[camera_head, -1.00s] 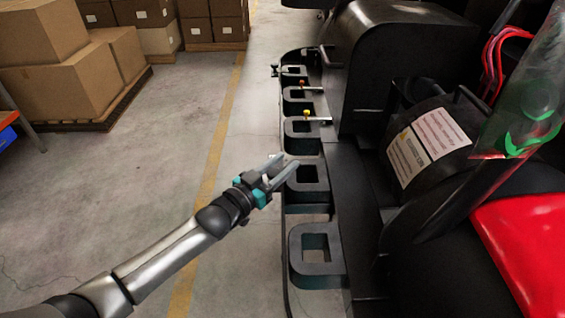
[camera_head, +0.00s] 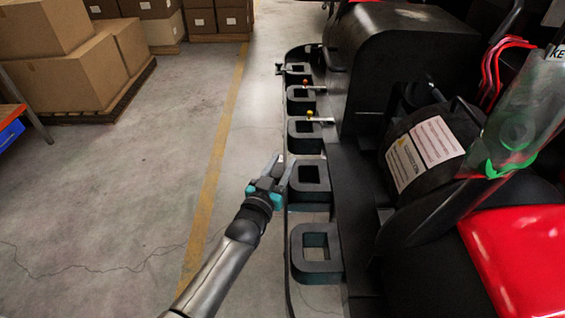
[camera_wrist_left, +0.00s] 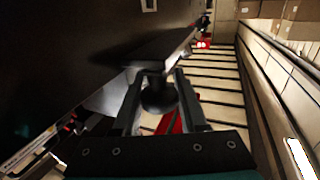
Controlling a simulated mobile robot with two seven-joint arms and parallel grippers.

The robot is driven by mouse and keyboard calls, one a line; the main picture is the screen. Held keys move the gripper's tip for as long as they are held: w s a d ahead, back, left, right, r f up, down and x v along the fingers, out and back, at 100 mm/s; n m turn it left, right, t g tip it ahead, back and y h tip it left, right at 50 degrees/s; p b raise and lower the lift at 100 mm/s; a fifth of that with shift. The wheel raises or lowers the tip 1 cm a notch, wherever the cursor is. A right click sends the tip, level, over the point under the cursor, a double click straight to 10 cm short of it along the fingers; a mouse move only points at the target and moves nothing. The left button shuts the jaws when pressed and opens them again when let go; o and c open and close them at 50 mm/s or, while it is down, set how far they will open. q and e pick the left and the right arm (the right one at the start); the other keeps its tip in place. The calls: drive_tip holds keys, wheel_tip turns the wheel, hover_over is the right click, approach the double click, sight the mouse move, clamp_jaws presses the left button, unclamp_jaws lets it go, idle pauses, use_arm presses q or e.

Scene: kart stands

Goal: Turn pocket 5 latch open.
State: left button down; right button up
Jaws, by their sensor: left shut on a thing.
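A row of dark square-holed pockets runs along the kart's side in the head view. The nearest pocket (camera_head: 316,254) and the one behind it (camera_head: 309,181) show clearly; I cannot tell their numbers. My left gripper (camera_head: 278,168) is at the outer left edge of the second-nearest pocket, fingers pointing away from me. In the left wrist view my left gripper (camera_wrist_left: 160,76) is shut on a dark round knob (camera_wrist_left: 158,97) on a stem under a dark plate (camera_wrist_left: 160,48). I take it for a latch; the head view hides it. My right gripper is out of view.
Farther pockets carry small levers with an orange knob (camera_head: 305,83) and a yellow knob (camera_head: 309,114). The black kart body (camera_head: 405,65) and a red panel (camera_head: 520,245) fill the right. Cardboard boxes (camera_head: 75,75) stand at the back left.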

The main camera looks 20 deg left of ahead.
use_arm(q)
drive_tip(key=shift+r, duration=0.1)
drive_tip(key=shift+c, duration=2.3)
unclamp_jaws()
drive_tip(key=shift+s, duration=0.1)
drive_tip(key=s+a+p, duration=0.1)
drive_tip(key=s+p, duration=0.1)
drive_tip(key=s, duration=1.3)
drive_tip(key=shift+a, duration=0.25)
